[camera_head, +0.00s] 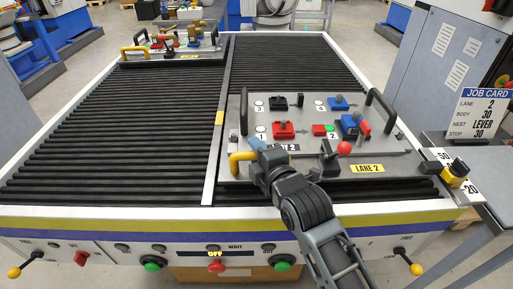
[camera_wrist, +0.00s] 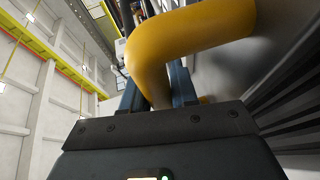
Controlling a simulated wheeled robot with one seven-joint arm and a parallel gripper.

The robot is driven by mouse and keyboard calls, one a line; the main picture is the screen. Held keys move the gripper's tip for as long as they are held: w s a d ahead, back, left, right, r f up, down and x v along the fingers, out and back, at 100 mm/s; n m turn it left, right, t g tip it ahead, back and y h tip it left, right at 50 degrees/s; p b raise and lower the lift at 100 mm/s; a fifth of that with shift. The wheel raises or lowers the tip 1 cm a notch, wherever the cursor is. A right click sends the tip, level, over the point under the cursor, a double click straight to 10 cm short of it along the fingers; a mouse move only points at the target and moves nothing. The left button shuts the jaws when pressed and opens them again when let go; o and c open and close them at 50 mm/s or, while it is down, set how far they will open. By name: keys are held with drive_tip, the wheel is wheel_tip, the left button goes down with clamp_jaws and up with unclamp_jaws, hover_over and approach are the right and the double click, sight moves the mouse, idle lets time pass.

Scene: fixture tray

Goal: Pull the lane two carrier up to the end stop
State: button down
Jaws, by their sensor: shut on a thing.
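The lane two carrier (camera_head: 305,163) is a grey plate with a yellow LANE 2 label, lying on the right-hand roller lane. It bears red and blue fixture parts and has dark handles at its far left and right side. My gripper (camera_head: 256,146) is at its near left corner, by the yellow handle (camera_head: 241,157). In the wrist view the yellow handle (camera_wrist: 185,45) passes between my fingers, and my gripper is shut on it. The end stop (camera_head: 455,174), a block with a yellow and black knob and number plates, is at the right front corner of the lane.
Another carrier (camera_head: 172,45) sits at the far end of the left lane. A divider rail (camera_head: 219,118) runs along the carrier's left. Buttons and levers line the front panel (camera_head: 215,253).

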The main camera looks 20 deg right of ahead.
drive_tip(key=shift+s+f, duration=0.1)
drive_tip(key=c, duration=1.2)
unclamp_jaws()
drive_tip(key=shift+c, duration=0.2)
drive_tip(key=s+r+b, duration=0.1)
drive_tip(key=s, duration=0.6)
drive_tip(key=shift+s+d+r, duration=0.25)
drive_tip(key=shift+s, duration=0.1)
drive_tip(key=s+d+f+m+g+h, duration=0.15)
drive_tip(key=s+m, duration=0.45)
drive_tip(key=s, duration=0.8)
drive_tip(key=s+d+f+m+t, duration=0.1)
drive_tip(key=s+d+f+m, duration=0.15)
drive_tip(key=s+m, duration=0.85)
drive_tip(key=s+r+m, duration=0.1)
drive_tip(key=s+r, duration=0.3)
drive_tip(key=s, duration=0.9)
drive_tip(key=shift+d+g, duration=0.35)
